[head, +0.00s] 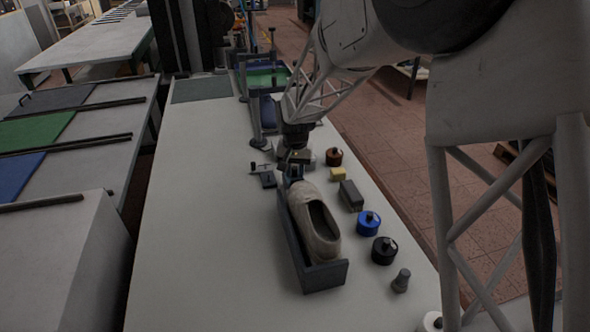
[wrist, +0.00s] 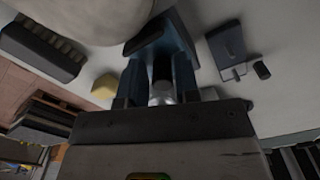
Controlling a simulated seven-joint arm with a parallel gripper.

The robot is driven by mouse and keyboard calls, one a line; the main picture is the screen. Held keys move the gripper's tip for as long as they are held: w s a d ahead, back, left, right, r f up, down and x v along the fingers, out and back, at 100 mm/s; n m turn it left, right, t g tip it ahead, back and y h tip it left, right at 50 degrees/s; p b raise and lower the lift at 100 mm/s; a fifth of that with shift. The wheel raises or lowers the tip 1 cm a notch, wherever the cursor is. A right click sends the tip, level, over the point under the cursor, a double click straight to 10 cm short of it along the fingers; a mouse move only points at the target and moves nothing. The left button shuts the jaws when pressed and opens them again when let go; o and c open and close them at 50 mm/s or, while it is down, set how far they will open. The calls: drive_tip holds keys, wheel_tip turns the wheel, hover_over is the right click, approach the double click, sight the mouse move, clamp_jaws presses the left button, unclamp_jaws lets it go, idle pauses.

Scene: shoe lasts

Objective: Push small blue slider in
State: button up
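Which thing is the small blue slider is not clear. A blue panel (head: 20,173) lies between rails at the left, and a small dark blue piece (head: 268,112) sits by the frame at the back. My gripper (head: 293,168) points down at the far end of a dark blue tray (head: 327,277) that holds a beige shoe (head: 302,197). In the wrist view, the fingers of my gripper (wrist: 162,75) look apart, at the blue tray end (wrist: 160,42). A dark and silver part shows between them; whether they touch the tray is unclear.
Right of the tray stand a yellow block (head: 338,174), a dark block (head: 351,195), a blue round piece (head: 368,223), a black one (head: 384,250) and a grey knob (head: 401,281). A small dark device (head: 266,179) lies left. The white table (head: 200,220) is clear at left.

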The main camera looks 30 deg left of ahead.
sight(295, 168)
drive_tip(key=shift+r, duration=3.9)
drive_tip(key=s+d+r+m, duration=0.15)
drive_tip(key=d+r, duration=0.25)
drive_tip(key=d, duration=0.8)
drive_tip(key=s+d+r+t, duration=0.15)
drive_tip(key=d+r, duration=0.25)
drive_tip(key=d, duration=0.7)
drive_tip(key=s+d+r+m, duration=0.1)
drive_tip(key=s+d+r, duration=0.25)
drive_tip(key=d, duration=0.85)
drive_tip(key=s+d+f+m+t, duration=0.1)
drive_tip(key=s+d+m, duration=0.1)
drive_tip(key=s+d, duration=2)
drive_tip(key=shift+s+f, duration=0.15)
drive_tip(key=shift+f, duration=0.25)
